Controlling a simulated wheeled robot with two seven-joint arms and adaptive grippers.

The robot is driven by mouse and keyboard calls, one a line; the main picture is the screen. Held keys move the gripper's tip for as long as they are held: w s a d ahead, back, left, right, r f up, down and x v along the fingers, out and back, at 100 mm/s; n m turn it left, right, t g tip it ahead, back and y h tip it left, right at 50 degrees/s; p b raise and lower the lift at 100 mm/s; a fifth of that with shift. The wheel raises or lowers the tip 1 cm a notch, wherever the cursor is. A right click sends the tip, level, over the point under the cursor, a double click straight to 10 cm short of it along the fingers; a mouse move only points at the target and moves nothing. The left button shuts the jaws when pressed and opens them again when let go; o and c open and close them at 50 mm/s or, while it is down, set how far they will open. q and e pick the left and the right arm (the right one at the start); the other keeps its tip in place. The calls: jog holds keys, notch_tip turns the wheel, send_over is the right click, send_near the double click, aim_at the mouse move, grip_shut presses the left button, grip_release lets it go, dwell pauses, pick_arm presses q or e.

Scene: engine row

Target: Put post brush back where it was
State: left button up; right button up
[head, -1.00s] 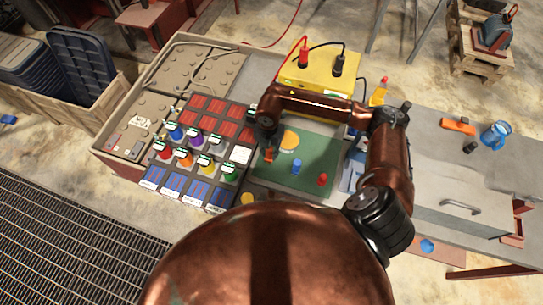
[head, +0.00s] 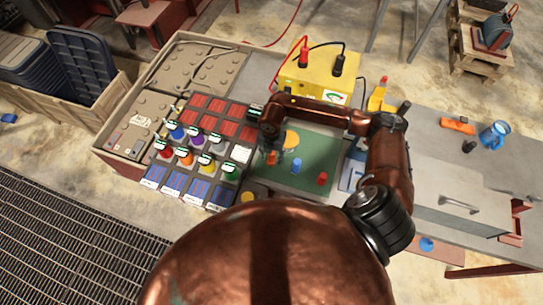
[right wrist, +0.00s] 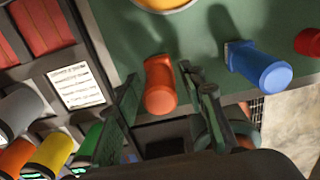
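An orange-handled piece (head: 271,158), a blue-handled piece (head: 296,166) and a red-handled piece (head: 321,179) stand on a green mat (head: 310,151). I cannot tell by looks which one is the post brush. My right gripper (head: 270,142) is over the mat's left part, at the orange piece. In the right wrist view its two dark fingers (right wrist: 160,108) are spread, with the orange piece (right wrist: 160,88) between them. A gap shows on the left; contact on the right is unclear. The blue piece (right wrist: 262,66) is outside the right finger. My left gripper is not in view.
A rack (head: 196,186) with several coloured caps and red and blue blocks adjoins the mat's left side. A yellow box (head: 318,75) with leads stands behind. A round yellow piece (head: 291,139) lies on the mat. A grey bench with a blue mug (head: 494,135) extends right.

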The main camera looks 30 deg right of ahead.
jog(key=shift+r, duration=0.25)
notch_tip(320, 180, up, 11)
jog(key=shift+r+b, duration=0.1)
jog(key=shift+b, duration=0.55)
jog(key=shift+r, duration=0.35)
